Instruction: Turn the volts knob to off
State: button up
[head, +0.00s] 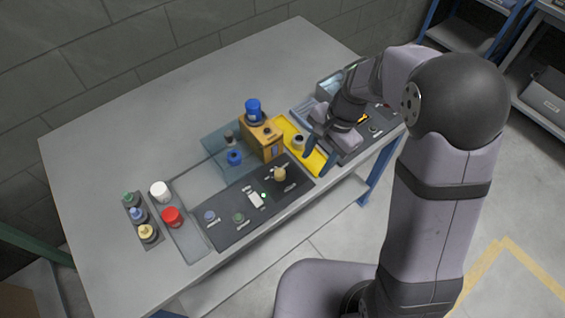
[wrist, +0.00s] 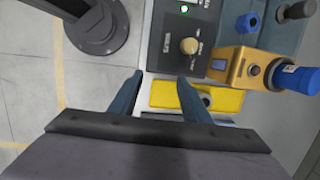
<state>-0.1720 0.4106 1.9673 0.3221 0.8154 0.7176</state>
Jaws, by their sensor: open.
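A dark control panel (head: 225,205) lies along the table's front edge. A beige knob (head: 279,174) stands at its right end, with small white labels around it. The knob also shows in the wrist view (wrist: 190,45), beyond and to the right of my fingertips. Its labels are too small to read, so I cannot tell for sure that it is the volts knob. A blue-grey knob (head: 210,216) and a green knob (head: 238,218) sit at the panel's left end. My gripper (head: 317,160) is open and empty, over the table's front edge, right of the beige knob and apart from it.
A yellow tray (head: 312,157) holding a grey round part lies close by my gripper. An orange box (head: 262,138) with a blue-capped part on top stands behind the beige knob. A red jar (head: 171,217) and a white jar (head: 160,191) stand far left. The table's back is clear.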

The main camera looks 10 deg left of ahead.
aim_at(280, 172)
jog(key=w+a+m+g+y, duration=0.1)
jog(key=w+a+m+y, duration=0.15)
jog(key=a, duration=0.45)
jog(key=shift+m+h, duration=0.35)
jog(key=shift+h, duration=0.1)
jog(key=shift+s+d+p+x, duration=0.1)
jog(key=shift+s+p+x, duration=0.15)
jog(key=shift+x, duration=0.95)
jog(key=shift+s+d+p+x, duration=0.1)
jog(key=shift+s+p+x, duration=0.1)
jog(key=shift+x, duration=0.95)
jog(key=shift+s+p+x, duration=0.25)
jog(key=shift+x, duration=0.95)
jog(key=shift+c, duration=0.4)
jog(key=c, duration=1)
